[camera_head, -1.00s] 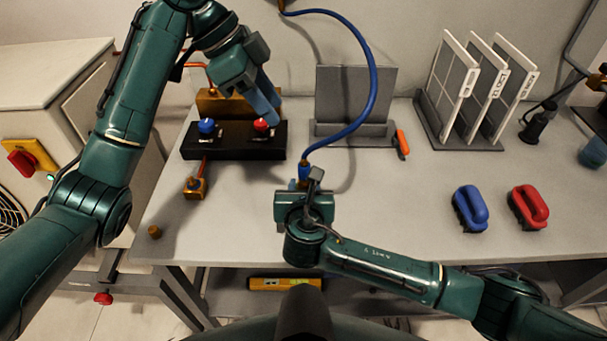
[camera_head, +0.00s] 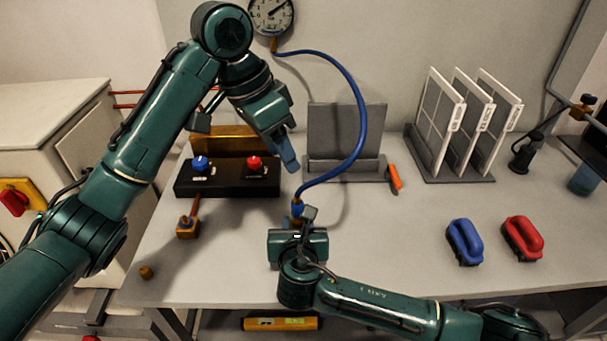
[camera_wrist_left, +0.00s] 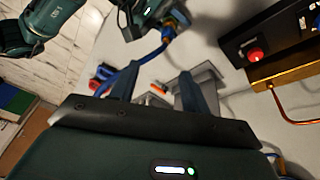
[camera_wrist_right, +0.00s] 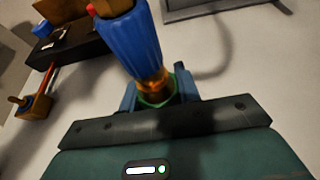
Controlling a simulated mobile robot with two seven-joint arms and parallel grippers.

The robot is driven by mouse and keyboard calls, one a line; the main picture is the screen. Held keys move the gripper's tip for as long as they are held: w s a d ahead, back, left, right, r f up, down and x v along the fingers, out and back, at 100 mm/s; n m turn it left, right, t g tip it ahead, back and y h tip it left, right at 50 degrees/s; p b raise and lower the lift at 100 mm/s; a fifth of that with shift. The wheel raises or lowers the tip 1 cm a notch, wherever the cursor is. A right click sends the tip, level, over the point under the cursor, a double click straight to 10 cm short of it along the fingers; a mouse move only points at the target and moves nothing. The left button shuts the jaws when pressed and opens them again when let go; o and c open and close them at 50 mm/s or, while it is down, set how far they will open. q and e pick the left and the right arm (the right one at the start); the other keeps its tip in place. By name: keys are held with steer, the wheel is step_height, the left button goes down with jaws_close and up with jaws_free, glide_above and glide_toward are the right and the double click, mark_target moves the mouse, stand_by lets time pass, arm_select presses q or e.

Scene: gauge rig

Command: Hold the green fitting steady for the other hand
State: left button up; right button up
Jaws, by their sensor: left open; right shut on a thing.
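The green fitting (camera_wrist_right: 158,98) shows in the right wrist view as a green ring below a brass collar and the blue hose end (camera_wrist_right: 131,45). My right gripper (camera_wrist_right: 157,90) is shut on it, its fingers on either side. In the head view my right gripper (camera_head: 297,226) holds this hose end upright above the table's front part; the fitting itself is mostly hidden there. My left gripper (camera_head: 289,163) is open and empty, pointing down just right of the red knob (camera_head: 254,163), behind and above the right gripper. The left wrist view shows its two fingers (camera_wrist_left: 155,85) apart.
The blue hose (camera_head: 362,110) arcs up to a round gauge (camera_head: 271,14). A black block (camera_head: 226,184) with blue and red knobs stands left. A grey stand (camera_head: 335,133), an orange-handled tool (camera_head: 394,179), a panel rack (camera_head: 455,172) and two brushes (camera_head: 464,240) stand right.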

mark_target(298, 200)
arm_select(q)
steer(key=s+d+f+n+t+y, duration=0.3)
steer(key=d+f+n+y, duration=0.15)
steer(key=n, duration=1.05)
steer(key=x, duration=0.7)
steer(key=w+x, duration=0.1)
steer(key=x, duration=0.2)
steer(key=shift+a, duration=0.45)
steer(key=shift+c, duration=0.4)
steer(key=shift+r, duration=0.1)
jaws_close()
